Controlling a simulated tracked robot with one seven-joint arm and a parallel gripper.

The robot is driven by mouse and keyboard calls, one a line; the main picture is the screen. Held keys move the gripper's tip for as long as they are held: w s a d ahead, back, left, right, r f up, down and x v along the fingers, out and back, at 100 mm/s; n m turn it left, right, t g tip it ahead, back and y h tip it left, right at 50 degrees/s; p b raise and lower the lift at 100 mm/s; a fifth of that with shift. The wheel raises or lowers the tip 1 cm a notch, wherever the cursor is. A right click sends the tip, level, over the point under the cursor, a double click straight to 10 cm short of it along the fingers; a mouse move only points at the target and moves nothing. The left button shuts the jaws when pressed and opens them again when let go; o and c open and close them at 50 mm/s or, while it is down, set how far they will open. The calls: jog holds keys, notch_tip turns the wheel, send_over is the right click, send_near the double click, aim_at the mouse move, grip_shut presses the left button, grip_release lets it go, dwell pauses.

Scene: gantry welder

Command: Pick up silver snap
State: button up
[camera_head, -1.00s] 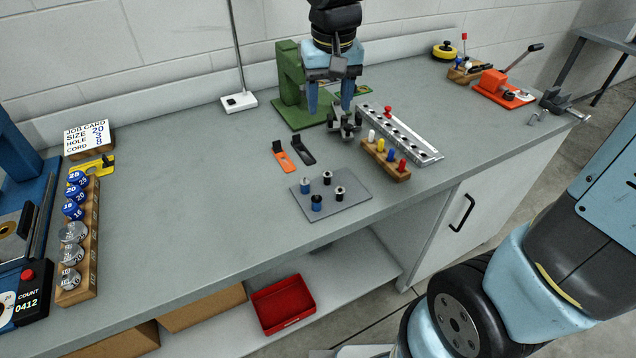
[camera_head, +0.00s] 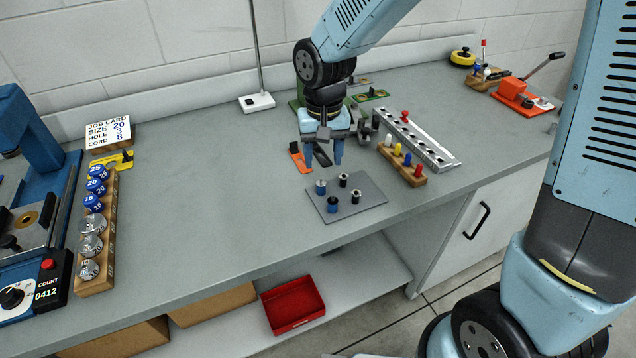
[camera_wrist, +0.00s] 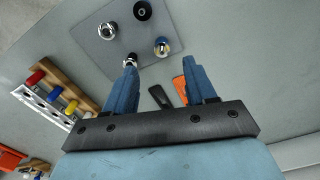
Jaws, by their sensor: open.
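A grey pad (camera_head: 372,190) on the bench holds several small posts. Three have silver tops: one on a blue body (camera_head: 320,187) at the back left, one on a dark body (camera_head: 344,179) at the back right, and one on a dark body (camera_head: 356,196) at the front right. The front-left post (camera_head: 332,204) is blue with a black top. My gripper (camera_head: 323,162) is open and empty, above the bench just behind the pad. In the wrist view, the silver-and-blue post (camera_wrist: 162,46) lies beyond the open fingers (camera_wrist: 160,72); the left finger partly overlaps another silver top.
Orange (camera_head: 299,158) and black clips lie under my gripper. A wooden block of coloured pegs (camera_head: 402,163) and a silver rail (camera_head: 432,150) stand right of the pad. A green press (camera_head: 297,104) is behind.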

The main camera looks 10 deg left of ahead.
aim_at(321, 181)
jog(key=shift+a+f, duration=0.2)
jog(key=shift+f, duration=2.85)
grip_shut()
